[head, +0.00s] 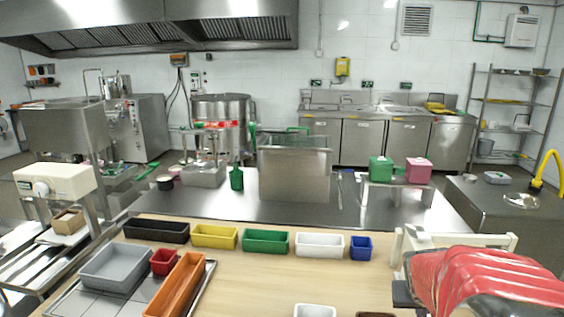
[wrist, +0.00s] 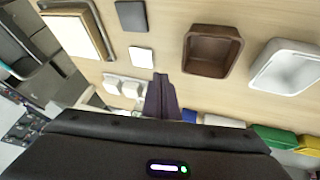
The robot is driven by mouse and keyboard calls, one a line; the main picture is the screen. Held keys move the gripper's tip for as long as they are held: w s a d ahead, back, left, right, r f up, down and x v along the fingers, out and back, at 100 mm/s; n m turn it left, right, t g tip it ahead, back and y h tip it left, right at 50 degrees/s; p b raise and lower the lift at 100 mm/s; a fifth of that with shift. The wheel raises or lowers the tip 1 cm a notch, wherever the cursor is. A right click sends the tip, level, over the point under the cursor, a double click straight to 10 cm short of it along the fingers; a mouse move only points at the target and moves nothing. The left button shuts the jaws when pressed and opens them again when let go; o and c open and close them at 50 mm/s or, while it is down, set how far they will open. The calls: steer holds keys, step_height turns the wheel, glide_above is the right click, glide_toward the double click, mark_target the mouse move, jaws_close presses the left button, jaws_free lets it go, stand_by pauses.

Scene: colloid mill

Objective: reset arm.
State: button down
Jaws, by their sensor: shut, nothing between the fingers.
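My gripper (wrist: 160,80) shows in the wrist view as dark fingers closed together, with nothing between them. It is over the light wooden table, with its tips pointing toward a small white square (wrist: 140,57) and a brown bin (wrist: 212,72). In the head view my arm, in a red ribbed cover, enters at the lower right over the right end of the table (head: 245,275). I cannot make out the fingers clearly there.
A row of black (head: 157,231), yellow (head: 214,236), green (head: 265,241), white (head: 319,245) and blue (head: 360,247) bins lines the table's back edge. Grey (head: 115,268), red (head: 163,262) and orange (head: 177,287) bins stand at left. The table's middle is mostly clear.

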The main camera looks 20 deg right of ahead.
steer(key=s+a+r+n+t+y, duration=0.1)
steer(key=a+r+n+y, duration=0.1)
steer(key=a, duration=1.5)
steer(key=a+r+n+t+y, duration=0.1)
steer(key=a+r+n+y, duration=0.2)
steer(key=a, duration=1.5)
steer(key=shift+s+a+r+n+t, duration=0.35)
steer(key=shift+r+n, duration=0.85)
steer(key=shift+r, duration=0.4)
